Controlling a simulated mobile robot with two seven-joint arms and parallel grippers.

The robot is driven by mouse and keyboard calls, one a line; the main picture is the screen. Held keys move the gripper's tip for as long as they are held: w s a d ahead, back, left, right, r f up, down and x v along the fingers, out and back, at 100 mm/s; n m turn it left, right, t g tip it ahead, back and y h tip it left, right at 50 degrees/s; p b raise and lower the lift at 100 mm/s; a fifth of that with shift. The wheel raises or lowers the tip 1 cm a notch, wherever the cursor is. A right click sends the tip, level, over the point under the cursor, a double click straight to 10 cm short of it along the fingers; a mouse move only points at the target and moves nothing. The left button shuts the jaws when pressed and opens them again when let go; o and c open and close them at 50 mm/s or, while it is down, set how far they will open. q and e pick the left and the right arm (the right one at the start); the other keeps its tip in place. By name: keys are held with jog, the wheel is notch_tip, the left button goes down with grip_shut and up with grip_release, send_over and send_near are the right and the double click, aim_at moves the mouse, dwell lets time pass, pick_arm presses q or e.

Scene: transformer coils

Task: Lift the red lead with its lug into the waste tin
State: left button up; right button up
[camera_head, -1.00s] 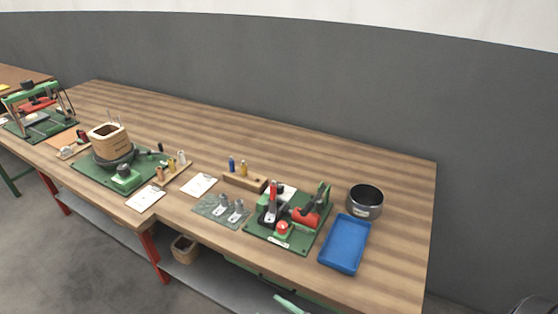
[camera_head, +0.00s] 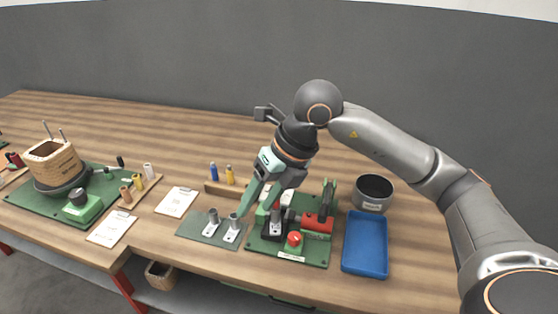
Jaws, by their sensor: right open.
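The waste tin (camera_head: 372,193) is a round, open metal pot with a pale label, standing behind the blue tray. My right gripper (camera_head: 260,204) points down over the green crimping board (camera_head: 309,254), its fingers spread between the grey mat and the board's left side. It is open, and I see nothing held in it. The board carries a red block (camera_head: 317,223) and a red knob (camera_head: 294,239). I cannot make out the red lead with its lug; the gripper hides part of the board. My left gripper is out of view.
A blue tray (camera_head: 365,245) lies right of the board, in front of the tin. Blue and yellow bottles (camera_head: 213,172) stand behind. The table's back strip is clear.

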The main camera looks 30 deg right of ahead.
jog(key=w+d+r+m+t+h, duration=0.2)
jog(key=w+d+r+h, duration=0.15)
jog(key=d, duration=0.45)
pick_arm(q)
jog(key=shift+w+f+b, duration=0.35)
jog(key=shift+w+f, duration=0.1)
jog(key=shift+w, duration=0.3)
pick_arm(e)
jog(key=shift+h, duration=0.25)
jog(key=x, duration=0.4)
jog(key=s+x, duration=0.1)
jog(key=x, duration=0.7)
jog(key=shift+s+d+f, duration=0.15)
jog(key=shift+f, duration=0.25)
grip_shut()
